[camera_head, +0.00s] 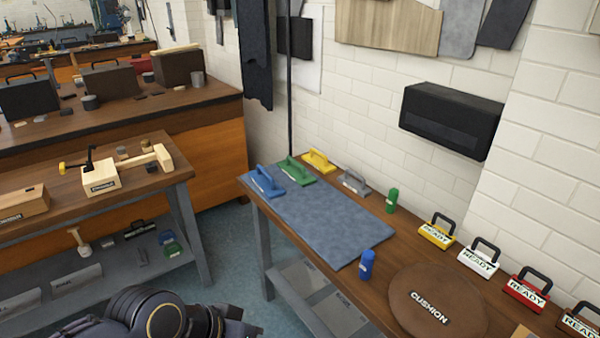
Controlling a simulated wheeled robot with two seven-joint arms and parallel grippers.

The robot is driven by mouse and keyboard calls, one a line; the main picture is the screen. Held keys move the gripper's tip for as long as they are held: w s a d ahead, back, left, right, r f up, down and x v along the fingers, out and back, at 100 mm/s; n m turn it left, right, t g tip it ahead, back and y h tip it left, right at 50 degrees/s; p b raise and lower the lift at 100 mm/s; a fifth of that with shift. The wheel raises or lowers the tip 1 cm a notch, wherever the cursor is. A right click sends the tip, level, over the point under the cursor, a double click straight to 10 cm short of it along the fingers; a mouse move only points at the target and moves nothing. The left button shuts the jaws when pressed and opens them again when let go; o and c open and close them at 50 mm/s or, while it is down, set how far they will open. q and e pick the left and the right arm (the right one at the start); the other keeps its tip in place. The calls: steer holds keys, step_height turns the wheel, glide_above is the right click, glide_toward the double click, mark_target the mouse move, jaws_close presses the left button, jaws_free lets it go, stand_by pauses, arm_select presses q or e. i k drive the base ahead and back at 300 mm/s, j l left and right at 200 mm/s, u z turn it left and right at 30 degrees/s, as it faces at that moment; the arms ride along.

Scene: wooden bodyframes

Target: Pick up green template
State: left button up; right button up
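The green template (296,170) is a flat green plate with a raised handle. It lies at the far end of the wooden bench (405,262), by the back edge of a blue-grey mat (320,220). A blue template (265,183) is to its left and a yellow template (318,161) to its right, both of similar shape. A grey handled piece (353,183) lies farther right. Black links of my arm show at the bottom left, well short of the bench. No gripper fingers can be made out in the view.
A green bottle (392,201) and a blue bottle (367,265) stand by the mat. A round brown cushion (437,303) and several READY-marked handled blocks (437,233) occupy the right. A second workbench (130,188) stands left, across a floor gap.

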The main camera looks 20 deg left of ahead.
mark_target(295, 170)
steer(key=i+j+z, duration=0.15)
steer(key=j, duration=0.2)
steer(key=i+j+z, duration=0.1)
steer(key=j, duration=0.3)
steer(key=i+j+z, duration=0.15)
steer(key=j, duration=0.25)
steer(key=i+j+z, duration=0.15)
steer(key=j, duration=0.25)
steer(key=i+j+z, duration=0.15)
steer(key=j, duration=0.3)
steer(key=i+j+z, duration=0.1)
steer(key=j, duration=0.35)
